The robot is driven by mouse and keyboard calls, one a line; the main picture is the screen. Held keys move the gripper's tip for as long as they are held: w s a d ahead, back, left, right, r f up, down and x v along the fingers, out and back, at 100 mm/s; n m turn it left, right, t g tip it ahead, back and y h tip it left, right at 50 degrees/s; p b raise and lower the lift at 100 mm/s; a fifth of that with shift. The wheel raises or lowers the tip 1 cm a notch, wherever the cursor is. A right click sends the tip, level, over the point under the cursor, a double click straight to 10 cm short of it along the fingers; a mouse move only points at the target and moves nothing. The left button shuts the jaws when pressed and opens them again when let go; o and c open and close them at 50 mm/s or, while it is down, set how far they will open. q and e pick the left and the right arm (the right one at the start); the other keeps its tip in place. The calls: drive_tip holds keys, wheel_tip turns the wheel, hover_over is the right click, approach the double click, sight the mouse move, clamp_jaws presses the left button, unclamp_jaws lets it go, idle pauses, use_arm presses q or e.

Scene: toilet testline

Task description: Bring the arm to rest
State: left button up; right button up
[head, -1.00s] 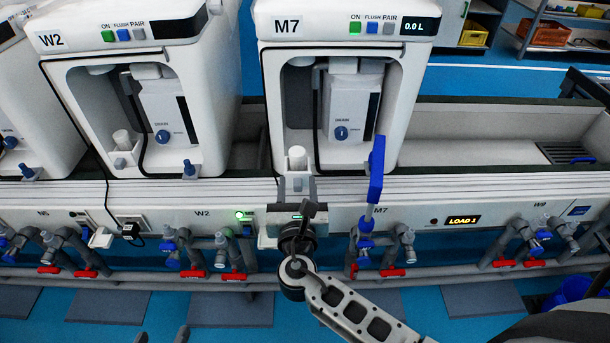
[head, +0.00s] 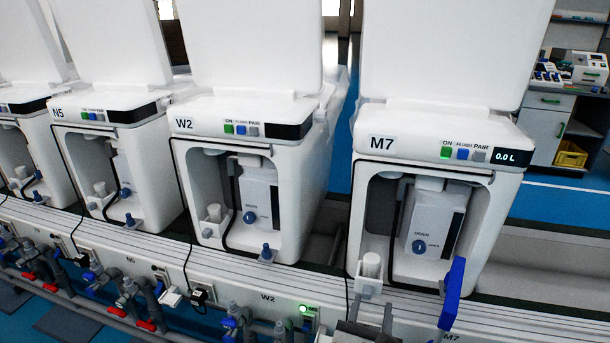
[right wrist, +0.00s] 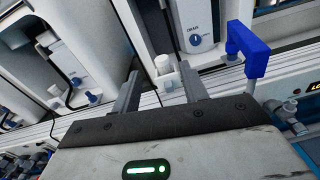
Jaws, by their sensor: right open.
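My right gripper (head: 371,312) shows at the bottom edge of the head view, in front of the M7 unit (head: 437,140). In the right wrist view its two fingers (right wrist: 160,82) stand apart with nothing between them. They point toward the base of the white unit, near a small white cylinder (right wrist: 163,66). The rest of my right arm is below the head view. My left gripper is not in view.
A blue lever (head: 453,290) stands close to the right of my right gripper; it also shows in the right wrist view (right wrist: 248,48). The W2 unit (head: 225,112) and others stand in a row to the left. Pipes with red and blue valves (head: 130,300) run below.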

drive_tip(key=s+d+f+m+g+y, duration=0.1)
drive_tip(key=s+d+f+m+g, duration=0.3)
drive_tip(key=s+m, duration=0.45)
drive_tip(key=s+d+f+m+g+y, duration=0.15)
drive_tip(key=s+d+m+g, duration=0.35)
drive_tip(key=m, duration=0.7)
drive_tip(key=s+a+r+m+g+y, duration=0.2)
drive_tip(key=s+a+m+g+y, duration=0.25)
drive_tip(key=s+m, duration=0.45)
drive_tip(key=w+a+n+t+y+p, duration=0.1)
drive_tip(key=w+a+t+y+p, duration=0.2)
drive_tip(key=w+a+t, duration=0.2)
drive_tip(key=a+t, duration=0.2)
drive_tip(key=t, duration=0.1)
drive_tip(key=shift+w, duration=0.25)
